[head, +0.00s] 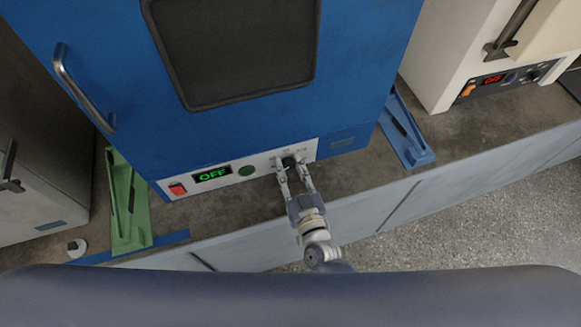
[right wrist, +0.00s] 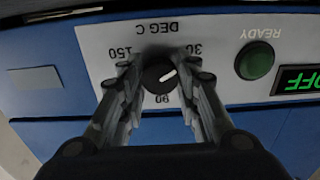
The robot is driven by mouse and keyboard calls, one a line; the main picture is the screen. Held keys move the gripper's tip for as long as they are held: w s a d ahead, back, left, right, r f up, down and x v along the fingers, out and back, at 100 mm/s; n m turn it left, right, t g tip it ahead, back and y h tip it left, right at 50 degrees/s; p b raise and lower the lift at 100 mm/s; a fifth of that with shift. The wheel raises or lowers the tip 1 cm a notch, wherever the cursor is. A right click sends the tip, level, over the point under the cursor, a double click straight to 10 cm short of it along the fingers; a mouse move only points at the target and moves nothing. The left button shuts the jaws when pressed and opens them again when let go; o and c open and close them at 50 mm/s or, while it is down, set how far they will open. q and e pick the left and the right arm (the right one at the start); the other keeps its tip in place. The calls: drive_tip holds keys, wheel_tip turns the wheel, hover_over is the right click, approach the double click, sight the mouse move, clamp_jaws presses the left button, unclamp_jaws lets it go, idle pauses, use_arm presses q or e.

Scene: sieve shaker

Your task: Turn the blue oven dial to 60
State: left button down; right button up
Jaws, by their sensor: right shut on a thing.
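The blue oven (head: 250,118) stands on the bench, with a white control panel along its lower front. Its dial (right wrist: 160,75) is a round black knob with a white pointer line. My right gripper (head: 289,164) is shut on the dial, one finger on each side. In the right wrist view the panel is upside down; the pointer slants toward the upper right, just below the 30 mark. The 150 mark is at left, and part of the scale is hidden behind my fingers. The oven display (head: 212,174) reads OFF. My left gripper is not in view.
A red switch (head: 177,189) and a green READY button (head: 246,171) are on the same panel. A green stand (head: 128,212) and a blue stand (head: 405,135) flank the oven. A white oven (head: 455,50) stands at right, a grey one (head: 35,150) at left.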

drive_tip(key=shift+m, duration=0.4)
drive_tip(key=m+b, duration=0.1)
drive_tip(key=m, duration=0.3)
drive_tip(key=shift+f+m, duration=0.1)
drive_tip(key=shift+m, duration=0.3)
drive_tip(key=m+b, duration=0.2)
drive_tip(key=m, duration=0.4)
idle(0.4)
drive_tip(key=o, duration=1.1)
drive_tip(key=shift+s, duration=0.1)
